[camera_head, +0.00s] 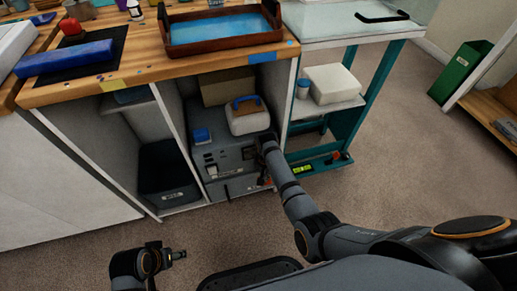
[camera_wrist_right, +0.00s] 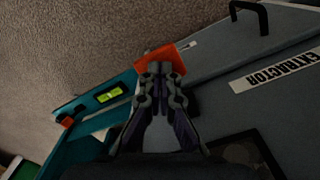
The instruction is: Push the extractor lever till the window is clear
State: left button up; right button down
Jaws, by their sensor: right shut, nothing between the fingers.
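The grey extractor (camera_head: 232,158) stands on the floor of the bay under the wooden bench. In the right wrist view its label (camera_wrist_right: 276,72) reads EXTRACTOR, and a dark square panel (camera_wrist_right: 247,157) shows below; I cannot tell whether this is the window or whether it is clear. The orange lever (camera_wrist_right: 168,57) is at the tips of my right gripper (camera_wrist_right: 162,72), which is shut and empty, apparently touching or very close to it. In the head view my right gripper (camera_head: 266,178) is at the extractor's front right. My left gripper (camera_head: 180,255) is low over the carpet, its jaws unclear.
A white case (camera_head: 247,118) and a blue-lidded container (camera_head: 202,136) sit on the extractor. A black bin (camera_head: 172,183) is left. Carpet in front is open.

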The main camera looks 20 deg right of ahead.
jog(key=shift+f+b, duration=0.5)
jog(key=shift+f, duration=0.45)
notch_tip(320, 180, up, 4)
jog(key=p, duration=0.5)
jog(key=shift+r, duration=0.15)
